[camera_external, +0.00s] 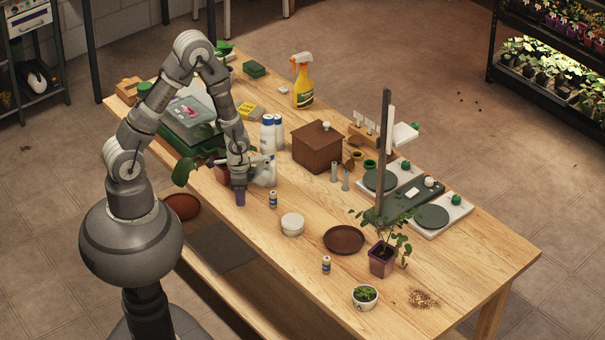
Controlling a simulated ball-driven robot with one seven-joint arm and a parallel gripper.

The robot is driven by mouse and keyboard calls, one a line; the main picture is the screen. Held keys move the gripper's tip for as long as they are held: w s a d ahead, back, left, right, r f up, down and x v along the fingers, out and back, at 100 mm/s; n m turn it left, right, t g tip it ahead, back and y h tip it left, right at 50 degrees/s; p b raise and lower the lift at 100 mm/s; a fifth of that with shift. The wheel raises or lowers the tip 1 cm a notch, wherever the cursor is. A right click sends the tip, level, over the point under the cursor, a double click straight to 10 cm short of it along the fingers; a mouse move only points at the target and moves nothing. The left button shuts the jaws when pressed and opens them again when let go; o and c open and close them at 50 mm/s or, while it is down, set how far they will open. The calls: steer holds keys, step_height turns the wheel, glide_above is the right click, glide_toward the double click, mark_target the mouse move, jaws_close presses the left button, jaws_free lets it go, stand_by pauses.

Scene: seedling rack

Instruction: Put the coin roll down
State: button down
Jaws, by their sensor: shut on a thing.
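My gripper (240,189) points straight down over the front left part of the wooden table (295,262). It is shut on a small purple upright piece, which I take to be the coin roll (240,199). Only the lower part of the roll shows below the fingers. Its lower end is at or just above the tabletop; I cannot tell whether it touches.
A small labelled vial (273,200) stands close to the right of my gripper, with a white round tub (292,224) beyond. White bottles (268,135) and a brown wooden box (318,147) stand behind. Bare tabletop lies in front, toward the near edge.

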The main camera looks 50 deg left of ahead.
step_height(320, 180, up, 8)
steer(key=p, duration=0.2)
steer(key=shift+r+p, duration=0.1)
steer(key=shift+p, duration=0.3)
steer(key=s+d+f+m+p, duration=0.1)
steer(key=d+f+m+p, duration=0.15)
steer(key=d, duration=1.65)
steer(key=b, duration=0.3)
glide_above(330, 241)
steer(key=shift+s+f+n, duration=0.2)
steer(key=shift+f+n, duration=0.15)
steer(key=shift+f, duration=0.35)
steer(key=shift+w+f, duration=0.15)
steer(key=shift+f, duration=0.2)
steer(key=shift+f+b, duration=0.5)
steer(key=shift+f, duration=0.85)
steer(key=shift+f+b, duration=0.4)
steer(key=shift+f, duration=0.25)
steer(key=c, duration=0.9)
jaws_free()
steer(key=shift+c, duration=0.2)
